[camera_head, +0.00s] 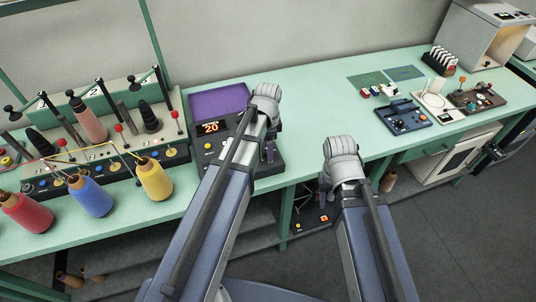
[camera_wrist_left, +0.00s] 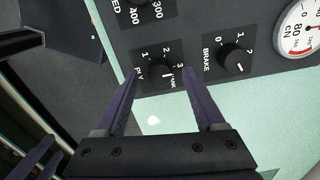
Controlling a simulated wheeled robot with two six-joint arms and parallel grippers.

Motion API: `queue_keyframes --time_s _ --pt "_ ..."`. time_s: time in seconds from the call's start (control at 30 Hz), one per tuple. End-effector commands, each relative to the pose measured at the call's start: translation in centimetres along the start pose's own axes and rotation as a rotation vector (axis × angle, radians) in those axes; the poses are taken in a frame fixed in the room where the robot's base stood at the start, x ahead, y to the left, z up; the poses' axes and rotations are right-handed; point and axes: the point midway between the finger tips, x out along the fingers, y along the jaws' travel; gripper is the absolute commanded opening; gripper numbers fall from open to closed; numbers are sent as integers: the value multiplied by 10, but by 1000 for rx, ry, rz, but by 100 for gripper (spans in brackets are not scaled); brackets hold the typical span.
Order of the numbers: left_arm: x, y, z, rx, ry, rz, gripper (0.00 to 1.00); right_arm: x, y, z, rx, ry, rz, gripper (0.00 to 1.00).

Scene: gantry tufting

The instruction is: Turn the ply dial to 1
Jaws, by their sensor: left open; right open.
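The ply dial (camera_wrist_left: 162,73) is a black round knob on a dark panel in the left wrist view, with the numbers 1, 2 and 3 around it. I cannot tell clearly which number its mark points to. My left gripper (camera_wrist_left: 160,76) is open, its two purple fingers on either side of the dial in that view; contact is not clear. In the head view my left gripper (camera_head: 271,150) hangs over the dark control unit (camera_head: 208,146), hiding its dials. My right gripper (camera_head: 325,184) is mostly hidden by its wrist, in front of the table edge.
A brake dial (camera_wrist_left: 232,57) and a round gauge (camera_wrist_left: 300,30) sit right of the ply dial; another dial (camera_wrist_left: 137,6) is above it. A yarn cone (camera_head: 154,179) stands left of the unit.

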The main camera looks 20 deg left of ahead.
Motion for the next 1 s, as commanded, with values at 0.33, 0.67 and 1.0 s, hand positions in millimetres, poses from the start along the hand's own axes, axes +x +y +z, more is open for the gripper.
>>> queue_keyframes --time_s 0.33,0.67,1.0 --pt "8 0 0 0 0 0 71 8 -1 0 0 0 0 50" --pt "8 0 0 0 0 0 38 8 -1 0 0 0 0 50" --pt "8 0 0 0 0 0 0 8 -1 0 0 0 0 50"
